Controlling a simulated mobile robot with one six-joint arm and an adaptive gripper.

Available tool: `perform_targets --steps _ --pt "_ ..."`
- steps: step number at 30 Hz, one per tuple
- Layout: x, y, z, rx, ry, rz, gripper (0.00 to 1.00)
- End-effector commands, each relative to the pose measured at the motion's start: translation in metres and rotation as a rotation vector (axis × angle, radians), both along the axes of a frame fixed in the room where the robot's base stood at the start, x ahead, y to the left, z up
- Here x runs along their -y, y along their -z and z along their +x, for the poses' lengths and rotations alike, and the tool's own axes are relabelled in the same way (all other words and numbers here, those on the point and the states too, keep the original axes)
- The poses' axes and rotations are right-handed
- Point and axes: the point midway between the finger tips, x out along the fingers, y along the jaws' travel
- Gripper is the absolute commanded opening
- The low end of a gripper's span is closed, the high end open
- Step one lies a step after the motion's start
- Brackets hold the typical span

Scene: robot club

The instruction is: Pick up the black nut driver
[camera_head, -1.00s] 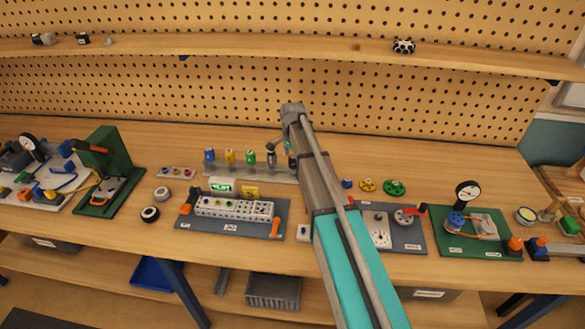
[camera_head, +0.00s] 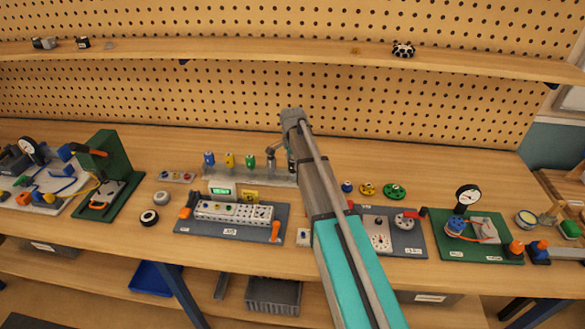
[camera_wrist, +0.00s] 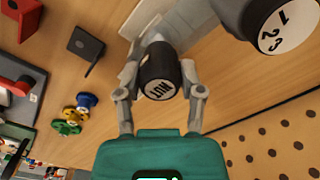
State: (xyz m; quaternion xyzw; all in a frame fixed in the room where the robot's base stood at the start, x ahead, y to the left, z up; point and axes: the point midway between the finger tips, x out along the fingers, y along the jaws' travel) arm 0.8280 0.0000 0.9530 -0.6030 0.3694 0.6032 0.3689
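The black nut driver (camera_wrist: 158,74), its round cap lettered NUT, sits between the fingers of my gripper (camera_wrist: 162,68) in the wrist view. Both fingers lie close against its sides, and the gripper appears shut on it. Its lower part is hidden. In the head view the nut driver (camera_head: 270,160) is upright at the pale tool rack (camera_head: 235,176), right of the green driver. My arm comes in from the lower right and partly covers the rack's right end.
Blue (camera_head: 209,159), yellow (camera_head: 229,160) and green (camera_head: 250,161) drivers stand in the rack. A large black knob-like end marked 1 2 3 (camera_wrist: 285,25) is close by in the wrist view. A grey test board (camera_head: 190,228) lies in front. A shelf (camera_head: 250,46) runs behind.

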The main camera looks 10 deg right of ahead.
Motion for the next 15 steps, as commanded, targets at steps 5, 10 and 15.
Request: perform_targets --steps 5,10,15 --pt "-0.0002 0.0001 0.0001 0.001 0.000 0.000 0.04" --pt "-0.0002 0.0001 0.0002 0.001 0.000 0.000 0.00" --pt "-0.0002 -0.0009 0.0002 0.001 0.000 0.000 0.00"
